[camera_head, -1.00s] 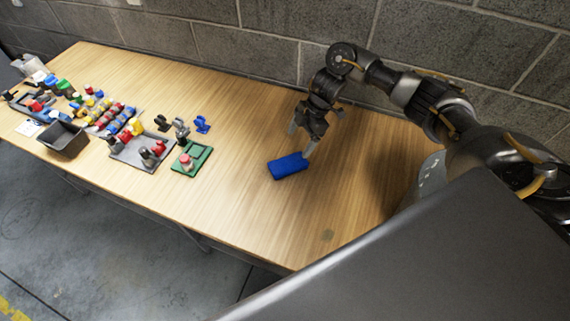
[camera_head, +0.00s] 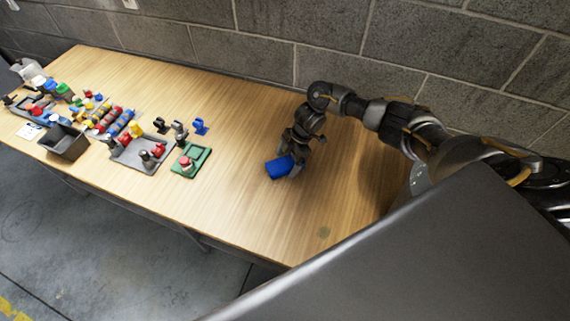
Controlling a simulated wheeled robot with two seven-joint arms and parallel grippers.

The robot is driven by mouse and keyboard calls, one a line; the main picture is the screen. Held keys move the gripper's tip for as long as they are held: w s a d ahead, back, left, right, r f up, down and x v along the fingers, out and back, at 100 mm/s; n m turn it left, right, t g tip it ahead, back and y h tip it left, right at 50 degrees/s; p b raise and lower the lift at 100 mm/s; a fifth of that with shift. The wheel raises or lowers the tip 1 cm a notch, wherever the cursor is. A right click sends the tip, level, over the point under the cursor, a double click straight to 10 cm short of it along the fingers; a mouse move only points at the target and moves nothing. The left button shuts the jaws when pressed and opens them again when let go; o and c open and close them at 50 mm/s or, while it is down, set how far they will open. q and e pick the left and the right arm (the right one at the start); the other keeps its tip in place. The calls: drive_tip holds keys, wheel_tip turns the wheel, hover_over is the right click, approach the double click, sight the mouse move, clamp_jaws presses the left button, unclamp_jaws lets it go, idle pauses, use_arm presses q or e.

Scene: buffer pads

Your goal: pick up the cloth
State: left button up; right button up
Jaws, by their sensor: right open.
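The cloth (camera_head: 278,168) is a small blue folded block on the wooden table, right of the green board. My right gripper (camera_head: 290,168) is low over it, pointing down, with its fingers at the cloth's right part. The fingers are apart, and the near one stands at the cloth's right end. The gripper hides the cloth's right and far parts. I cannot tell whether the fingers touch it. My left gripper is not in view.
A green board (camera_head: 191,160) with a red-topped piece lies left of the cloth. A grey tray (camera_head: 130,158), a dark bin (camera_head: 64,142) and several coloured parts fill the table's left. A block wall (camera_head: 270,60) stands behind. The table is clear in front of the cloth.

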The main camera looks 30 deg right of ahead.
drive_tip(key=c, duration=1.2)
drive_tip(key=shift+r, duration=0.1)
drive_tip(key=shift+r, duration=0.55)
drive_tip(key=s+a+r, duration=0.2)
drive_tip(key=a+r, duration=0.1)
drive_tip(key=r, duration=0.1)
drive_tip(key=s+a+r, duration=0.3)
drive_tip(key=a, duration=0.1)
drive_tip(key=s+a+r, duration=0.3)
drive_tip(key=a+r, duration=0.1)
drive_tip(key=shift+s+a+r+b, duration=0.15)
drive_tip(key=shift+a+r+b, duration=0.05)
drive_tip(key=shift+r+b, duration=0.2)
